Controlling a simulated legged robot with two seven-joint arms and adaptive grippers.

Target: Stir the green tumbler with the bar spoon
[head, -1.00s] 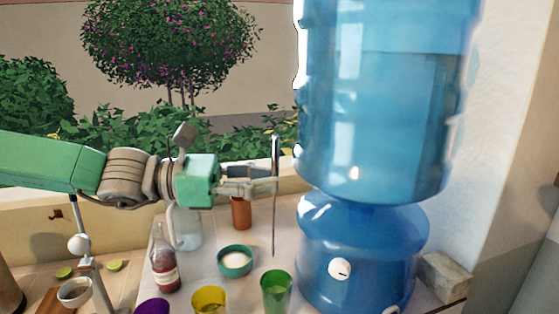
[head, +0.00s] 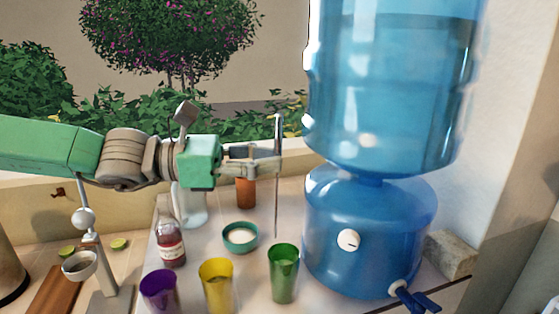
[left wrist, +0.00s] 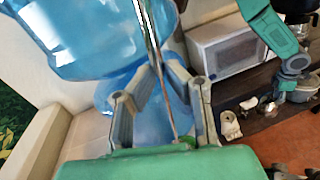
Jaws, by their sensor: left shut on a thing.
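My left gripper (head: 274,160) is shut on the bar spoon (head: 276,205), a thin metal rod held upright. The spoon's lower end shows just above and slightly left of the rim of the green tumbler (head: 284,275) in the head view; its exact depth is unclear. The tumbler stands on the counter, front right of the small bowl. In the left wrist view, the spoon (left wrist: 158,65) runs between the fingers (left wrist: 160,105), and a bit of green shows near its lower end.
A blue water dispenser (head: 368,235) with a tap stands close right of the tumbler. A yellow tumbler (head: 216,288), purple tumbler (head: 159,292), teal bowl (head: 240,238), red bottle (head: 170,245), glass jar (head: 191,206) and brown container (head: 246,192) stand left of it or behind.

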